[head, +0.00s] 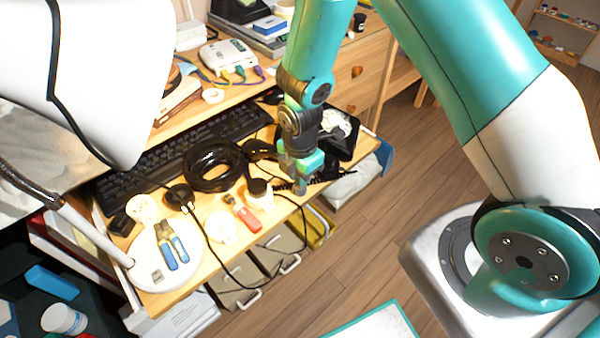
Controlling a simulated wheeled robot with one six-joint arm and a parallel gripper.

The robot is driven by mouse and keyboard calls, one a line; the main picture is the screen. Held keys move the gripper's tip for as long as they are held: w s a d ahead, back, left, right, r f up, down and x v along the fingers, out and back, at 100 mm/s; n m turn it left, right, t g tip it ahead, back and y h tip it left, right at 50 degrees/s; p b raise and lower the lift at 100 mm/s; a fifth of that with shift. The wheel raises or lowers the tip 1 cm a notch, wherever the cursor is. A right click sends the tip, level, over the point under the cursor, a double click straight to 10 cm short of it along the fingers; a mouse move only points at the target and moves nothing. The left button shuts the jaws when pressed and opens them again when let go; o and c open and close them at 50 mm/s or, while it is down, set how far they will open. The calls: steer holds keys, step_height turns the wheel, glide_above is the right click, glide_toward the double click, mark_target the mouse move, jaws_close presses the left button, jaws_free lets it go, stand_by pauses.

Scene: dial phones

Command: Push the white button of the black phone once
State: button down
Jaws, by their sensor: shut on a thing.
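My gripper (301,184) points down over the front edge of the desk, right of the coiled black cable. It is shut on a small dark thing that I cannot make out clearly. A black boxy object (346,152) with a pale, whitish part on top stands just behind and to the right of my gripper. It may be the black phone, but my arm hides part of it. A curly black cord (284,187) runs beside the fingertips. I cannot make out a white button.
The wooden desk (205,268) is crowded: a black keyboard (150,165), coiled black cable (190,170), white lamp base (150,272), blue-handled pliers (178,248) and a red-handled tool (246,217). Drawers stand at the back right. Open floor (350,250) lies at the front right.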

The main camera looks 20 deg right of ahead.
steer(key=shift+f, duration=0.3)
steer(key=c, duration=1)
jaws_free()
steer(key=shift+r, duration=0.1)
step_height(320, 180, up, 17)
steer(key=shift+r+p, duration=0.15)
steer(key=shift+p, duration=0.55)
